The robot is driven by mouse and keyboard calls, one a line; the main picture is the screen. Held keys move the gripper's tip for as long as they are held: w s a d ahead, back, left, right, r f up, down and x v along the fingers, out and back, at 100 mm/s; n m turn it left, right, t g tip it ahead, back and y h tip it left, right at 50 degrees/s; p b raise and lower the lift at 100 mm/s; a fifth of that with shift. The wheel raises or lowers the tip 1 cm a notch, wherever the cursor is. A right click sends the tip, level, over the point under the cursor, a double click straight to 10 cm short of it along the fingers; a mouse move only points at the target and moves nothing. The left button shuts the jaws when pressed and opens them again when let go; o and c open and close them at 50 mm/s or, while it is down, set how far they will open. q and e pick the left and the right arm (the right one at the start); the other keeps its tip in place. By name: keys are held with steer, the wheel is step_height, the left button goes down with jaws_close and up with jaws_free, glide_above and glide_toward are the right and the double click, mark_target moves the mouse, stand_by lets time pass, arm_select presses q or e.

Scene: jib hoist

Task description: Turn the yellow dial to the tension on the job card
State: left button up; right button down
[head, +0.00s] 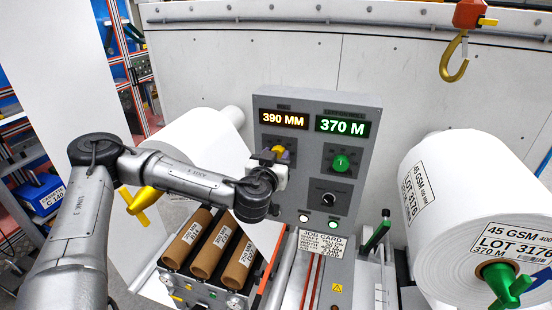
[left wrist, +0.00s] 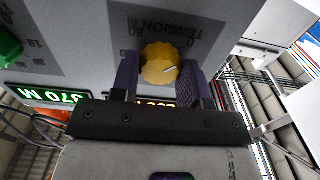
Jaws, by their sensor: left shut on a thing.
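The yellow dial (left wrist: 160,66) sits under a TENSION scale on the grey control panel (head: 296,215). My left gripper (left wrist: 158,80) has one finger on each side of the dial and is shut on it. A pale pointer line shows on the dial's face; the scale value it points to is not readable. In the head view the dial (head: 279,151) is partly hidden by my left gripper. The job card (head: 323,245) is fixed below the panel; its small print is too small to read surely. My right gripper is not in view.
The panel has a 390 MM display (head: 283,119), a 370 M display (head: 342,126), a green dial (head: 341,163) and a black knob (head: 329,199). A large white roll (head: 445,190) stands right, cardboard cores (head: 212,246) lie below my arm, and a hook (head: 454,57) hangs upper right.

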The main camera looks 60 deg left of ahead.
arm_select(q)
steer(key=shift+m+b, duration=4.8)
steer(key=shift+m, duration=8.6)
steer(key=o, duration=0.9)
